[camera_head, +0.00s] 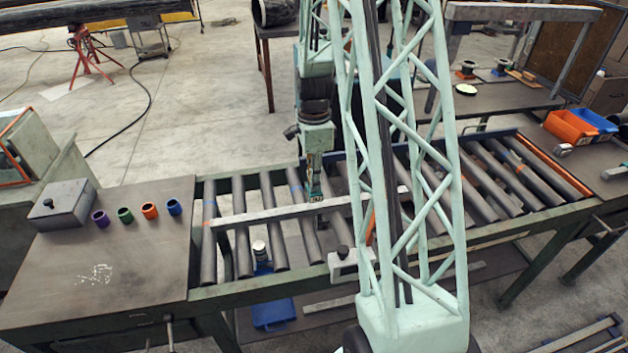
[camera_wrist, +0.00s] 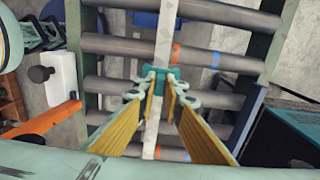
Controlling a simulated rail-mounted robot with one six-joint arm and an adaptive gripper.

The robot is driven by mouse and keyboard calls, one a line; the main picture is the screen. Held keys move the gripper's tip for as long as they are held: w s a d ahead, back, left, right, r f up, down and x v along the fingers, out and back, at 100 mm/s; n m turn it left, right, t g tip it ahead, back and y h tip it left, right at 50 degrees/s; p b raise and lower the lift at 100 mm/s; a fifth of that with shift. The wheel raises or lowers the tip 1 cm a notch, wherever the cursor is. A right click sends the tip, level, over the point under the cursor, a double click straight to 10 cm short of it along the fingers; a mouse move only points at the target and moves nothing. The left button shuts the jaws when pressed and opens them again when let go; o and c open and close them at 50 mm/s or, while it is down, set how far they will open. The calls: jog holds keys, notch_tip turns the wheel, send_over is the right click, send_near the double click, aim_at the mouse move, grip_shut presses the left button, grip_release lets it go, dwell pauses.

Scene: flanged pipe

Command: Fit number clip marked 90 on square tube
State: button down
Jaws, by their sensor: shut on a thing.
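The square tube (camera_head: 270,214) is a long pale grey bar lying across the dark rollers. It also runs up the middle of the wrist view (camera_wrist: 163,45). My gripper (camera_head: 315,194) points down over the tube, near its middle. In the wrist view my gripper (camera_wrist: 158,88) has its yellow-padded fingers closed on a small teal clip (camera_wrist: 157,74). The clip lines up with the tube and appears at or just above it; I cannot tell whether it is seated. No number is readable on it.
The rollers sit in a green frame (camera_head: 236,290). A grey block with a black knob (camera_head: 348,263) stands at the tube's front side. Purple, green, orange and blue rings (camera_head: 149,210) and a grey box (camera_head: 64,204) stand on the left table. Orange and blue bins (camera_head: 570,128) are at the right.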

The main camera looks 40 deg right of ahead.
aim_at(314, 205)
jog(key=shift+f+b, duration=1.85)
jog(key=shift+f, duration=1.1)
jog(key=shift+f+b, duration=0.6)
jog(key=shift+b, duration=0.05)
jog(key=c, duration=2.6)
grip_release()
jog(key=shift+c, duration=0.2)
jog(key=shift+r, duration=0.15)
jog(key=shift+r, duration=5.85)
jog(key=shift+a, duration=0.1)
